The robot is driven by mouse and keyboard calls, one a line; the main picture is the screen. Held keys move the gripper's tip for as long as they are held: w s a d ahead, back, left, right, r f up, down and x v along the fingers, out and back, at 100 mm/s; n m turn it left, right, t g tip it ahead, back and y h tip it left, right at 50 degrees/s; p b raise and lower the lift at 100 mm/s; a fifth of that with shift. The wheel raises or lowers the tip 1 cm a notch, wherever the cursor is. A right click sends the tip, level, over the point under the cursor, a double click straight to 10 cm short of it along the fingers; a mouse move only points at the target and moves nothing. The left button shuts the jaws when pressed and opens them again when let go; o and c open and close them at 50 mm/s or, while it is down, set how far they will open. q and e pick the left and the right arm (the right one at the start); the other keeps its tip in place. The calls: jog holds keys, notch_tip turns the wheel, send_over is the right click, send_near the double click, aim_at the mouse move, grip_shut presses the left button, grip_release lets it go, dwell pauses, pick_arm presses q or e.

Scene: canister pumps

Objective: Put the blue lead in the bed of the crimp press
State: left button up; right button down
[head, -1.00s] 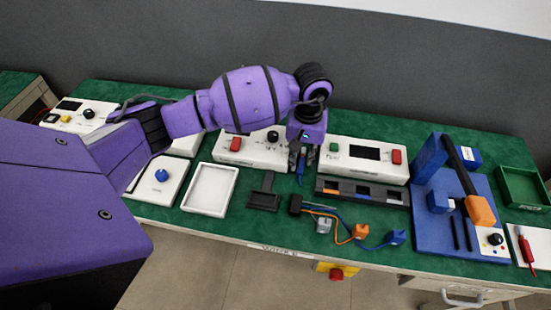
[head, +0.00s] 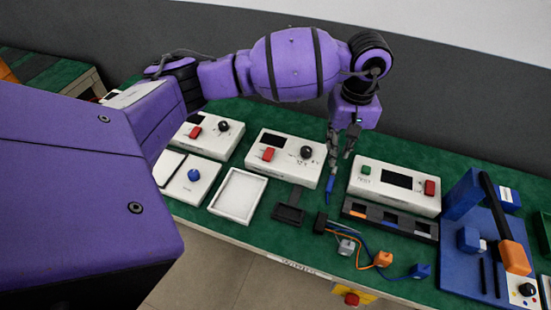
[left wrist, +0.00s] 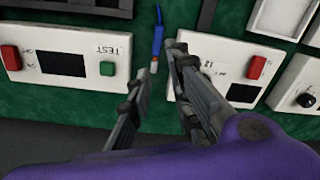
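The blue lead (head: 329,188) lies on the green table between two white boxes. In the left wrist view the lead (left wrist: 158,36) has a blue sleeve and a bare copper-coloured tip, and lies just beyond the gap between the fingers. My left gripper (head: 340,158) is above its far end, fingers apart; the left wrist view shows the open fingers (left wrist: 156,88) with nothing between them. The crimp press (head: 466,272) stands at the right with a blue base, a black lever and an orange block. My right gripper is not in view.
A white TEST box (head: 394,187) is right of the lead and a white box with a red switch (head: 284,158) is left. Nearer are a black slotted rack (head: 391,219), a black holder (head: 289,213), a white tray (head: 238,195) and a wire harness with coloured connectors (head: 383,258).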

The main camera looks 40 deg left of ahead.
aim_at(333, 174)
pick_arm(q)
jog(key=f+n, duration=0.1)
jog(key=n, duration=0.6)
jog(key=f+n, duration=0.1)
jog(key=n, duration=0.6)
jog(key=w+f+n, duration=0.1)
jog(key=n, duration=0.7)
jog(key=shift+p, duration=0.3)
jog(key=n, duration=0.3)
jog(key=shift+w+f, duration=0.1)
jog(key=n, duration=0.6)
jog(key=shift+w, duration=0.15)
jog(key=shift+f+n, duration=0.25)
jog(key=shift+n, duration=0.15)
jog(key=shift+f, duration=0.9)
notch_tip(333, 174, down, 6)
jog(key=shift+r, duration=0.15)
grip_shut()
